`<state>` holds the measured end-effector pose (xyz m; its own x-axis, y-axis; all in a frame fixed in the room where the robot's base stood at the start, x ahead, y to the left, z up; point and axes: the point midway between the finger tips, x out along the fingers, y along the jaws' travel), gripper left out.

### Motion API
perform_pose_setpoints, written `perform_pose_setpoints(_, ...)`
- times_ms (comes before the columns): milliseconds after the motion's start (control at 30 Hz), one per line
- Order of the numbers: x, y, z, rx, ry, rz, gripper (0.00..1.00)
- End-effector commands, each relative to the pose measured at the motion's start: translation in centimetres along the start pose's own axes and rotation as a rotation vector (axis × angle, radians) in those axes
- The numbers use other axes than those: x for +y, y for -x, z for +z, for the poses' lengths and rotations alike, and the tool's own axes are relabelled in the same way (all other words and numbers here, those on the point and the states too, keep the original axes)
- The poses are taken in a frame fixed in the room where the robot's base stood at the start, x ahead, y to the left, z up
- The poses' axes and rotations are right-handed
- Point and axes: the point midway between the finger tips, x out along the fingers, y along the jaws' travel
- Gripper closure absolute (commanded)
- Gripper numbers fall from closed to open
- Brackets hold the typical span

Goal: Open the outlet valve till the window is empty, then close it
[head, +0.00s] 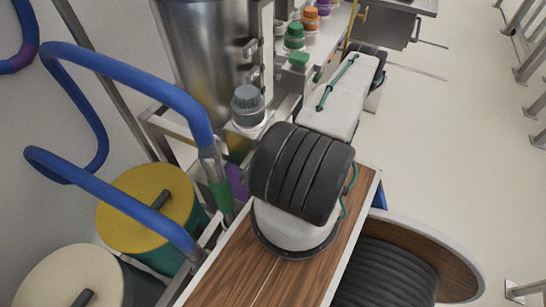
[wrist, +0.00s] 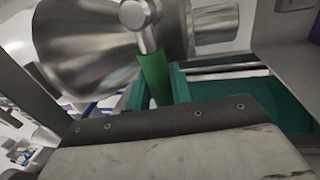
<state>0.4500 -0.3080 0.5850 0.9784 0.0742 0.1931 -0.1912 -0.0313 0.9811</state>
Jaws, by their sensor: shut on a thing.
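A steel tank (head: 205,45) stands at the upper left in the head view. Its shiny cone-shaped bottom (wrist: 95,45) fills the upper left of the wrist view. Below it, a steel valve stem (wrist: 140,22) carries a green handle (wrist: 153,78). My gripper (wrist: 160,122) shows as a dark bolted edge across the lower wrist view. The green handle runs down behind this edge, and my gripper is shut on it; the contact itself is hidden. In the head view my gripper is hidden behind my arm. I cannot make out the window or its level.
Bottles with green (head: 294,36), orange (head: 310,18) and grey (head: 248,100) caps stand beside the tank. Bent blue rails (head: 130,70) and a yellow-topped drum (head: 145,205) are at the left. A teal open-topped box (wrist: 285,115) lies right of the handle.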

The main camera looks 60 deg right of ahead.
Motion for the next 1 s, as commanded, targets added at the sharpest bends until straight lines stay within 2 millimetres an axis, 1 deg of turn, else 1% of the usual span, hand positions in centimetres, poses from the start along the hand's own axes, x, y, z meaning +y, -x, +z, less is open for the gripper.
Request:
perform_pose_setpoints(67,0.1,0.0,0.0,-0.001,-0.001,0.004,1.00)
perform_pose_setpoints(100,0.1,0.0,0.0,-0.002,-0.001,0.004,0.72)
perform_pose_setpoints(133,0.1,0.0,0.0,-0.001,-0.001,0.004,0.64)
perform_pose_setpoints(167,0.1,0.0,0.0,-0.001,-0.001,0.004,0.58)
perform_pose_setpoints(433,0.1,0.1,0.0,-0.001,0.000,0.003,0.58)
perform_pose_setpoints(533,0.1,0.5,0.1,-0.003,0.001,0.002,0.58)
perform_pose_setpoints(667,0.1,2.1,0.1,-0.006,0.002,0.002,0.58)
perform_pose_setpoints(900,0.1,5.7,0.1,-0.006,0.002,0.003,0.58)
perform_pose_setpoints(1000,0.1,6.8,0.1,-0.005,0.002,0.003,0.58)
